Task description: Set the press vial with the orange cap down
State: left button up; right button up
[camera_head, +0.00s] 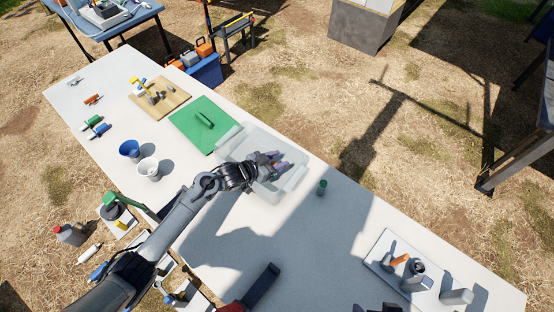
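A small orange-capped piece (399,260), which looks like a vial, leans or lies on the white tray (377,263) at the lower right. I cannot tell for sure that it is the press vial. My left gripper (275,160) is over the clear plastic bin (291,180) in the middle of the table, well away from that piece. Its fingers are small and partly in shade, so I cannot tell whether they are open or hold something. My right gripper cannot be made out; only dark shapes show at the bottom edge.
A green-capped vial (322,187) stands right of the bin. A green mat (188,124), a wooden board (173,106), a blue cup (130,149) and a white cup (148,167) are at the left. A grey cylinder (457,297) is at the lower right. The table between bin and tray is mostly clear.

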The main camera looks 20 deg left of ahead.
pick_arm(q)
jog(key=shift+o, duration=0.8)
jog(key=shift+s+a+f, duration=0.1)
jog(key=shift+s+f, duration=0.15)
jog(key=shift+f, duration=0.4)
jog(key=shift+r+p, duration=0.3)
jog(key=shift+r, duration=0.2)
jog(key=shift+s+a+r, duration=0.1)
jog(key=shift+s+r, duration=0.1)
jog(key=shift+r, duration=0.05)
jog(key=v, duration=0.3)
jog(key=p+v, duration=0.1)
jog(key=v, duration=0.3)
jog(key=p+v, duration=0.1)
jog(key=v, duration=0.3)
jog(key=shift+a+r, duration=0.1)
jog(key=shift+r, duration=0.3)
jog(key=shift+s, duration=0.1)
jog(key=shift+a+r, duration=0.1)
